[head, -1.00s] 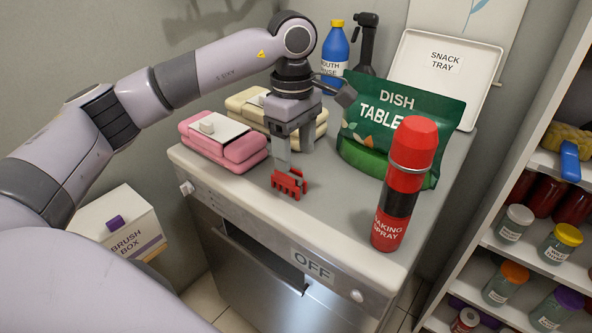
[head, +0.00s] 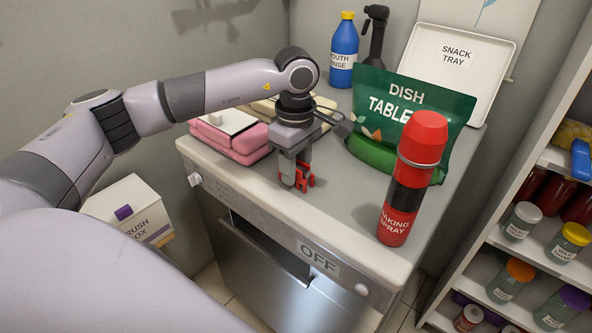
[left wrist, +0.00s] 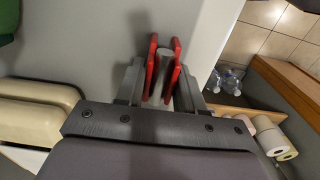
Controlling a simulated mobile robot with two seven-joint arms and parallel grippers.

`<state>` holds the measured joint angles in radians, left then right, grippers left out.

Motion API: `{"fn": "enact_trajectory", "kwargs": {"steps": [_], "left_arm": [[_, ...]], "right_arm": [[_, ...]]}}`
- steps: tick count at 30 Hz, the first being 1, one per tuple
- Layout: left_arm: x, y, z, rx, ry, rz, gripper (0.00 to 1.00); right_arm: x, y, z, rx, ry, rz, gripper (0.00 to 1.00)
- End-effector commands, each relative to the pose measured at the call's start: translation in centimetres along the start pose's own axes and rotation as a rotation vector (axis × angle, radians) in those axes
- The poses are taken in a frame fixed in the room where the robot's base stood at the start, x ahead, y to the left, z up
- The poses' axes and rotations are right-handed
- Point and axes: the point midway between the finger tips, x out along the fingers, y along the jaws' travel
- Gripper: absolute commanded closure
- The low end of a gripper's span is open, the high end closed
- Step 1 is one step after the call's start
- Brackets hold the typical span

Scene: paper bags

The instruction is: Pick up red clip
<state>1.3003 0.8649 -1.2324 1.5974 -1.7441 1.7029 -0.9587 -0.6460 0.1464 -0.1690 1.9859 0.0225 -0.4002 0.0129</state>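The red clip (head: 309,181) is on the grey counter top near its front edge, partly hidden by my left gripper (head: 297,180). My left gripper points down over it, with its fingers on either side of the clip. In the left wrist view the clip's two red parts (left wrist: 151,68) stand between the fingers (left wrist: 161,85), close to their inner faces, with a grey rod between them. I cannot tell whether the fingers press on the clip. The clip shows no clear lift off the counter. My right gripper is not in view.
A red baking spray can (head: 405,190) stands right of the gripper. A green dish tablet bag (head: 400,115) is behind it, and pink containers (head: 230,140) are to the left. A snack tray (head: 490,70) leans at the back. Shelves with jars (head: 520,222) stand at the right.

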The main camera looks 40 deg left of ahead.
Motion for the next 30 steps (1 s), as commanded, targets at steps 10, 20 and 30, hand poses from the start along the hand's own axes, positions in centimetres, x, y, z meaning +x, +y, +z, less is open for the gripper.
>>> {"fn": "enact_trajectory", "kwargs": {"steps": [10,20,30], "left_arm": [[0.0,0.0,0.0,0.0,0.0,0.0,0.93],[-1.7,0.1,0.0,0.0,-0.001,0.003,0.93],[-10.3,0.2,0.1,0.0,-0.001,0.007,0.93]], "right_arm": [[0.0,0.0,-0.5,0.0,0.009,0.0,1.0],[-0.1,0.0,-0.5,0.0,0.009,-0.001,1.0],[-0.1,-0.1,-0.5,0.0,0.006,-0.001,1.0]]}}
